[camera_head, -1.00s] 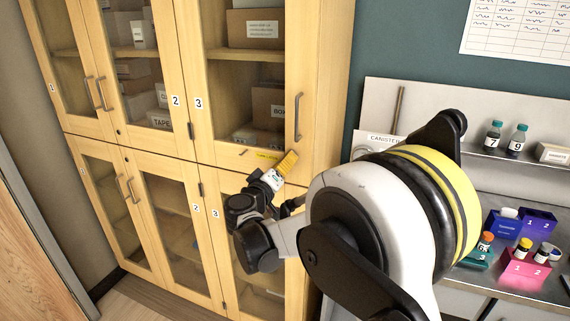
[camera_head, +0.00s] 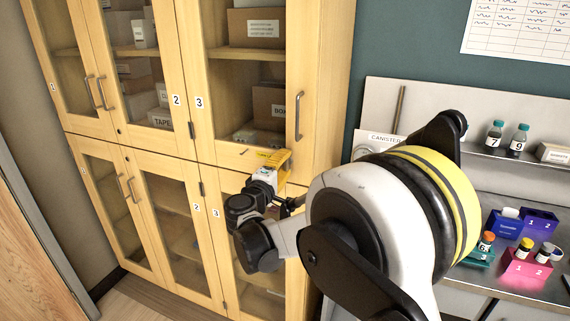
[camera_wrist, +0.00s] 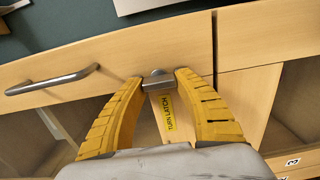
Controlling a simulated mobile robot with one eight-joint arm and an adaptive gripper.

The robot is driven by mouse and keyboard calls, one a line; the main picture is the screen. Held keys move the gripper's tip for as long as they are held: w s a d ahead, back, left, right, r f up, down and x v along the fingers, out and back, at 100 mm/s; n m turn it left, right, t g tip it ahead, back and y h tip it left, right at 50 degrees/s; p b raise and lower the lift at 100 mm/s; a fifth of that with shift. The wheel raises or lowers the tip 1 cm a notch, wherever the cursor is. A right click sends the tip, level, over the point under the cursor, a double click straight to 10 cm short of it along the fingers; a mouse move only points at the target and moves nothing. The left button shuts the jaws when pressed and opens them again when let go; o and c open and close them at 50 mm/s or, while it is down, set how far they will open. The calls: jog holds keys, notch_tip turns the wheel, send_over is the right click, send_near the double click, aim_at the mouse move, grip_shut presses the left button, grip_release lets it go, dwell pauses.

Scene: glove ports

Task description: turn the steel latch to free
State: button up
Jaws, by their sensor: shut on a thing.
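The steel latch (camera_wrist: 158,82) is a small grey metal piece on the pale wood cabinet front. In the wrist view it sits between the tips of my yellow gripper fingers (camera_wrist: 160,76), which are shut on it. Its bar lies roughly crosswise between the two fingertips. A yellow "TURN LATCH" label (camera_wrist: 169,112) shows between the fingers.
A steel bar handle (camera_wrist: 52,80) is beside the latch in the wrist view; it also shows on upper door 3 (camera_head: 299,115). To the right, a steel bench (camera_head: 545,290) holds coloured racks (camera_head: 522,268) with small bottles. A shelf with bottles (camera_head: 518,140) is above it.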

dwell(0.3)
jog(key=o, duration=1.2)
jog(key=shift+s, duration=0.1)
jog(key=v, duration=1.1)
jog(key=shift+s+a, duration=0.15)
jog(key=shift+s, duration=0.25)
